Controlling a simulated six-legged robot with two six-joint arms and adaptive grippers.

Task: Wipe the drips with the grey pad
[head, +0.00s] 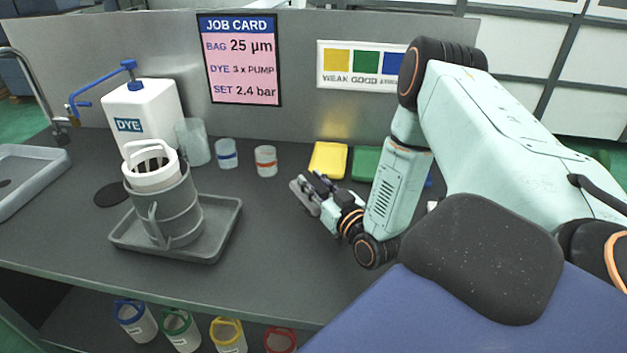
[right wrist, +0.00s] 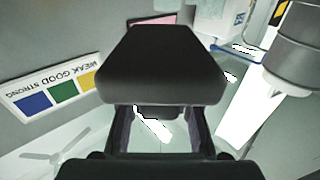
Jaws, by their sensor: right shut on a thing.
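The grey pad (head: 303,198) is in my right gripper (head: 318,188), held over the middle of the bench in the head view. The right gripper is shut on it. In the right wrist view the pad (right wrist: 160,70) is a dark block that fills the middle of the picture, between the two fingers. I cannot make out drips on the bench in the head view. White bright patches show around the pad in the right wrist view, and I cannot tell what they are. My left gripper is not in view.
A grey pot (head: 172,215) with a white basket (head: 150,170) stands in a grey tray (head: 228,222) at left. Behind are the DYE bottle (head: 140,110), a clear beaker (head: 193,143) and two small jars. Yellow (head: 328,160) and green (head: 365,163) blocks lie behind my right gripper.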

